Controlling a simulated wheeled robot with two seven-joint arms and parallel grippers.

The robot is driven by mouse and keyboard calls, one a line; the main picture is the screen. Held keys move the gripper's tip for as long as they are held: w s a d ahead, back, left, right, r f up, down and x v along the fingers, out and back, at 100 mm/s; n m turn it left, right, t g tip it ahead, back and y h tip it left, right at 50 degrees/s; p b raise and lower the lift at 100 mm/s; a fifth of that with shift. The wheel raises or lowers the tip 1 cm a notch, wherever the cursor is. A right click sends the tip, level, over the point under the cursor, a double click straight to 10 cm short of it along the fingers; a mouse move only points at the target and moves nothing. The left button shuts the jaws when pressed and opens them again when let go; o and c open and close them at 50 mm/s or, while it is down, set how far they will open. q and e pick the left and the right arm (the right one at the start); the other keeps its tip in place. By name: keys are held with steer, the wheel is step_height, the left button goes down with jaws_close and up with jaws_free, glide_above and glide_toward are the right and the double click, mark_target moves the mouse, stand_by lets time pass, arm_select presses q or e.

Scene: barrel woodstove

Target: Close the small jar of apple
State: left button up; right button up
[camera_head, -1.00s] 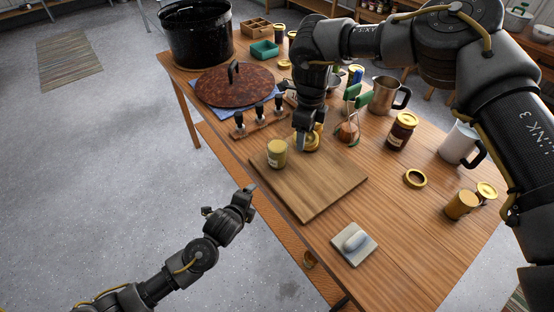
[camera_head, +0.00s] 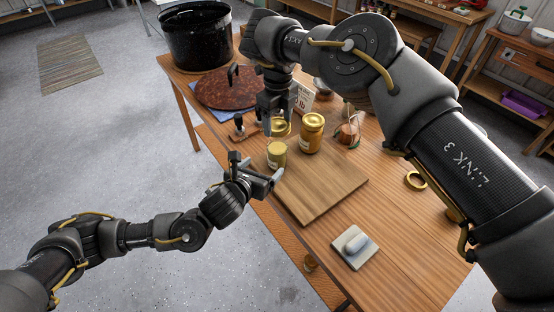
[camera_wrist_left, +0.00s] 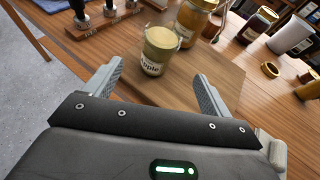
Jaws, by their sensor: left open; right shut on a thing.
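The small jar of apple (camera_head: 277,154) stands upright at the left corner of the cutting board (camera_head: 325,188). In the left wrist view the jar (camera_wrist_left: 155,52) shows its "Apple" label, pale yellow contents and no gold lid on its top. My left gripper (camera_head: 262,172) is open and empty; its two fingers point at the jar, which stands just beyond the fingertips. My right gripper (camera_head: 275,122) is shut on a gold lid (camera_head: 281,127), which appears just behind and above the small jar; its exact height is hard to tell.
A larger gold-lidded jar (camera_head: 312,133) stands close to the right of the small jar. A dark-handled stamp rack (camera_head: 240,130) is to the left. The board's front is clear.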

mark_target(275, 156)
arm_select(q)
steer(key=x, duration=1.2)
steer(key=shift+f, duration=0.1)
steer(key=c, duration=1.4)
steer(key=shift+c, duration=0.2)
arm_select(e)
steer(key=shift+f, duration=2.5)
steer(key=shift+f, duration=0.7)
arm_select(q)
steer(key=shift+s, duration=0.15)
arm_select(e)
steer(key=shift+s+f, duration=0.1)
steer(key=shift+f, duration=0.15)
